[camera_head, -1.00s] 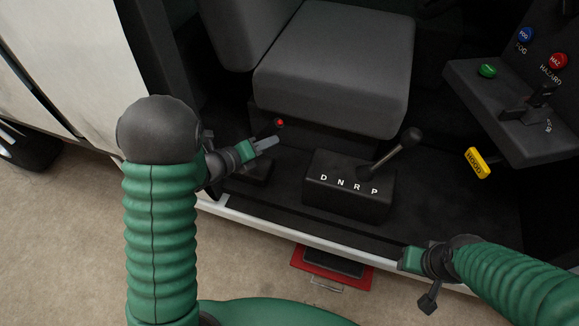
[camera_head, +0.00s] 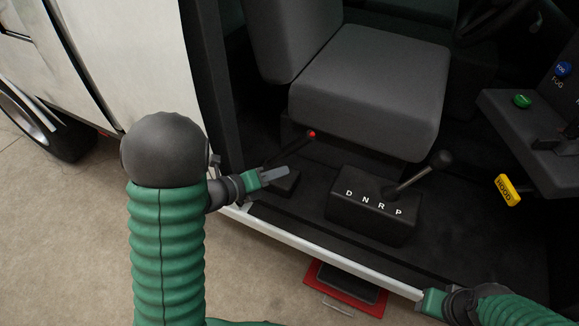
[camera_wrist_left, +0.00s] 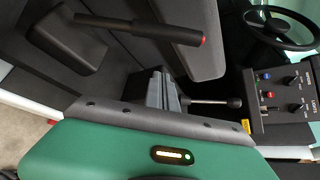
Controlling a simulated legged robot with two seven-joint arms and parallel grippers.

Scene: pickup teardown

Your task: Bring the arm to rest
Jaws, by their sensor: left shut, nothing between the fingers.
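My left arm comes in from the left in the head view. Its left gripper (camera_head: 276,175) is shut and empty, close to the black lever with a red tip (camera_head: 312,134). In the left wrist view the same lever (camera_wrist_left: 150,28) lies at the top, apart from the gripper (camera_wrist_left: 165,88). My right gripper (camera_head: 432,303) shows only partly at the bottom right, and its fingers cannot be made out.
The grey seat (camera_head: 370,85) stands behind the gear selector box (camera_head: 370,215) with its lever. A yellow hood handle (camera_head: 507,190) and a switch panel (camera_head: 520,115) are at right. A red tray (camera_head: 345,290) lies below the white sill (camera_head: 330,258). Bare floor is at lower left.

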